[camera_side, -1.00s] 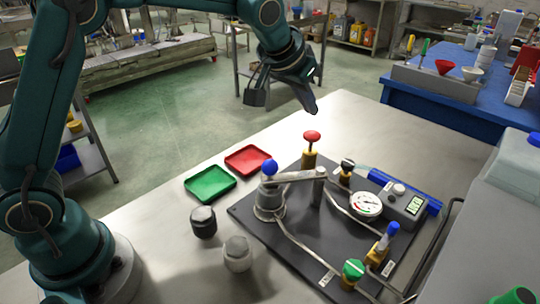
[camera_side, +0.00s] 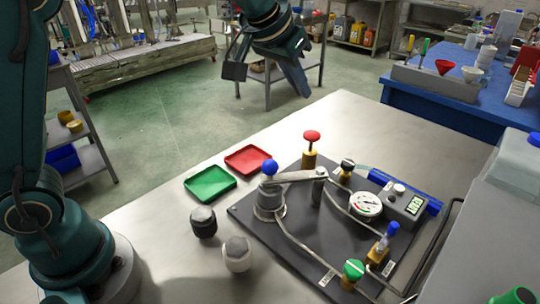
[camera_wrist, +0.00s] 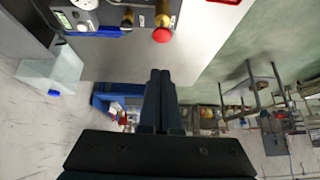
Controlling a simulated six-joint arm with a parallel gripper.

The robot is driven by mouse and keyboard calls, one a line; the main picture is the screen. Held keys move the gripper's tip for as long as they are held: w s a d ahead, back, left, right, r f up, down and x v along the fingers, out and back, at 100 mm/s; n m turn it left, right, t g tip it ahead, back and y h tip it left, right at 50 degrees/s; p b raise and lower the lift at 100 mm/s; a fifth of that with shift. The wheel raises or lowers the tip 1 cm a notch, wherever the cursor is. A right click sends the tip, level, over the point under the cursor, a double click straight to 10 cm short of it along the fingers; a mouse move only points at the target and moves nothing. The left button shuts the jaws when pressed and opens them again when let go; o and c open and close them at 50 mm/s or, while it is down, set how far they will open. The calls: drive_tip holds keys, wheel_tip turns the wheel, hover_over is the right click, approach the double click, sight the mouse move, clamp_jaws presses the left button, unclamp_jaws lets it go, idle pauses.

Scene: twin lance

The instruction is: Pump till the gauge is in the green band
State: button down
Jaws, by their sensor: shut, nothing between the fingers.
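The pump (camera_side: 268,205) stands on a dark plate (camera_side: 290,250), its grey lever (camera_side: 297,178) lying nearly level with a blue knob (camera_side: 270,167) at its left end. The round gauge (camera_side: 366,205) sits on the plate's right side; its face has coloured parts, but I cannot read the needle. It is partly visible in the wrist view (camera_wrist: 85,3). My gripper (camera_side: 305,92) is shut and empty, high above and behind the plate, apart from the lever. Its closed fingers (camera_wrist: 160,75) also show in the wrist view.
Red (camera_side: 312,136), black (camera_side: 347,164), blue (camera_side: 392,229) and green (camera_side: 353,269) knobs stand on the plate. Red (camera_side: 248,160) and green (camera_side: 210,183) trays, a dark cap (camera_side: 203,222) and a grey cap (camera_side: 237,254) lie left. The table's back right is clear.

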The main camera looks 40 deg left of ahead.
idle(0.4)
drive_tip(key=shift+s+d+r+t+y, duration=0.15)
drive_tip(key=shift+s+d+r+y, duration=0.2)
drive_tip(key=shift+r, duration=0.3)
drive_tip(key=shift+s+d+r+t+y, duration=0.2)
drive_tip(key=shift+d+r, duration=0.2)
drive_tip(key=shift+r, duration=0.2)
hover_over(315, 131)
drive_tip(key=s, duration=0.2)
drive_tip(key=f, duration=0.5)
drive_tip(key=d+f, duration=0.1)
drive_tip(key=f, duration=0.2)
drive_tip(key=shift+f, duration=0.15)
drive_tip(key=shift+s+a+f, duration=0.15)
drive_tip(key=shift+a+f, duration=0.05)
drive_tip(key=shift+f, duration=0.8)
drive_tip(key=shift+s+f, duration=0.1)
drive_tip(key=shift+f, duration=0.65)
drive_tip(key=shift+f, duration=0.1)
